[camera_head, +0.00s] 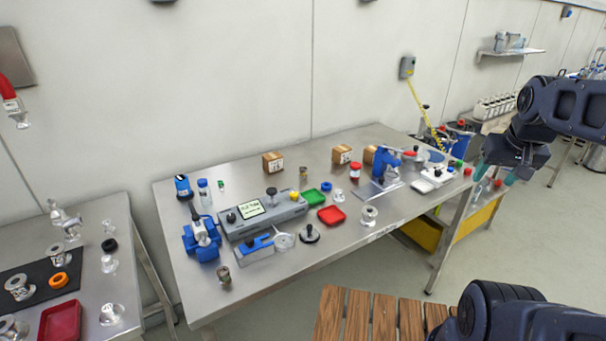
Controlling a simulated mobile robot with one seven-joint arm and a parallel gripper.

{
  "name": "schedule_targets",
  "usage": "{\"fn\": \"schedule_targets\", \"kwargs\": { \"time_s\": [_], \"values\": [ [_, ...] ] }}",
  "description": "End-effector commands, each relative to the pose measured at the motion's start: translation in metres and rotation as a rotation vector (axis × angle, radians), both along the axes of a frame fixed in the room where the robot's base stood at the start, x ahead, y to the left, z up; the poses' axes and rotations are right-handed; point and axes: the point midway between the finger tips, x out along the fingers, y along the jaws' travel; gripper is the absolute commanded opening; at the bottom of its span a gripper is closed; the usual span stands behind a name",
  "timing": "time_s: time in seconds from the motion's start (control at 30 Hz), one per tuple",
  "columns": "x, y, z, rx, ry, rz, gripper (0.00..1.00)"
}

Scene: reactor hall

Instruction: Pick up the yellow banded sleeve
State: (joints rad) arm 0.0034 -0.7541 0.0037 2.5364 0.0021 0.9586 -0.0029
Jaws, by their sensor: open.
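A small brownish banded sleeve (304,172) stands upright near the back middle of the steel table. A second small sleeve (224,275), grey-brown with a darker top, stands at the table's front left corner. Both are too small to tell which carries a yellow band. My gripper (495,174) is at the right, by the table's right end, with its teal fingertips apart and nothing visible between them. It is far from both sleeves.
The steel table (335,257) holds a grey meter (262,216), a blue vise (202,240), a red tray (331,215), a green tray (314,197) and wooden blocks (273,162). A wooden slatted surface (357,315) is in front. A second table (90,285) stands left.

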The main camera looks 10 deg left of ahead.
Motion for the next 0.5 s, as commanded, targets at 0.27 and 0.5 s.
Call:
{"fn": "schedule_targets", "kwargs": {
  "time_s": [0.27,0.5],
  "values": [
    [0.037,0.014,0.018,-0.030,0.029,0.101,0.55],
    [0.097,0.045,0.038,-0.077,0.072,0.271,0.55]
  ]
}}
